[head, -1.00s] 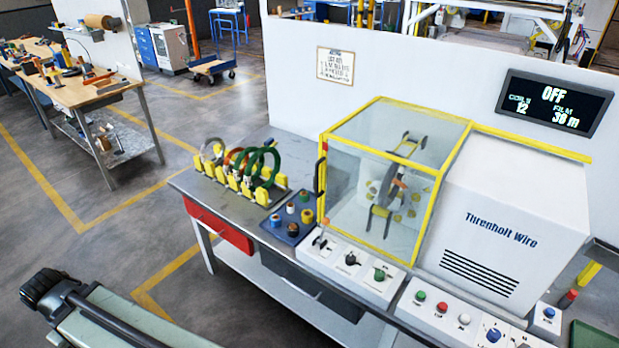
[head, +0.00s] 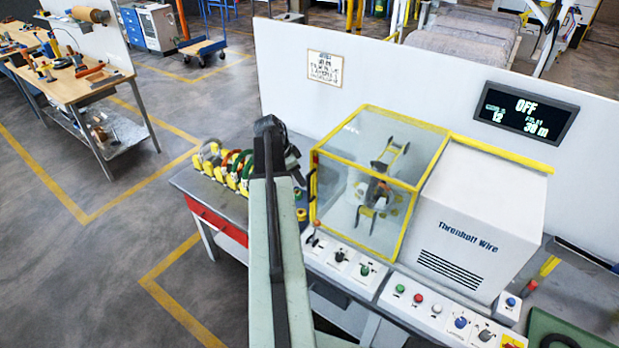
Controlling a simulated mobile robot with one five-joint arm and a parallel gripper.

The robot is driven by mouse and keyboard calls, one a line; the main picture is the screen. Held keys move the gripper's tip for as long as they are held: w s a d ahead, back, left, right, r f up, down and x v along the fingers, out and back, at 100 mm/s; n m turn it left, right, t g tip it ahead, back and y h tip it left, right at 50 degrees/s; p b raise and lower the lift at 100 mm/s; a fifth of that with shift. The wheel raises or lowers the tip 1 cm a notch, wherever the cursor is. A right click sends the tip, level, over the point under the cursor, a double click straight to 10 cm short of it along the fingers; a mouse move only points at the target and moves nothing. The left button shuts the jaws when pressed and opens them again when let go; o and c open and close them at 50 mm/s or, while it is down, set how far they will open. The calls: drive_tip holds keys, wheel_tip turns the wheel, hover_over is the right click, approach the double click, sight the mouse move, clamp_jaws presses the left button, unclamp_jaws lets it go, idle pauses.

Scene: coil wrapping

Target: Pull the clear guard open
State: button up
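The clear guard (head: 335,195) is a see-through box with yellow edges, and it stands closed over the wrapping ring (head: 378,188). Its dark upright handle (head: 312,186) is on the guard's left edge. My arm rises from the bottom of the head view to the left of the guard. Dark parts at its far end, around my gripper (head: 292,163), show just left of the handle. They are small and partly behind my arm, so I cannot tell whether the fingers are open or touch anything.
Coils on a yellow rack (head: 212,160) stand left of my arm. Control boxes with knobs and buttons (head: 398,289) line the bench front. The white machine housing (head: 470,215) is right of the guard.

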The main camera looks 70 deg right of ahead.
drive_tip(key=b, duration=0.8)
hover_over(309, 200)
drive_tip(key=f, duration=0.7)
drive_tip(key=shift+w+d+f, duration=0.1)
drive_tip(key=shift+d, duration=0.2)
drive_tip(key=shift+p, duration=0.3)
clamp_jaws()
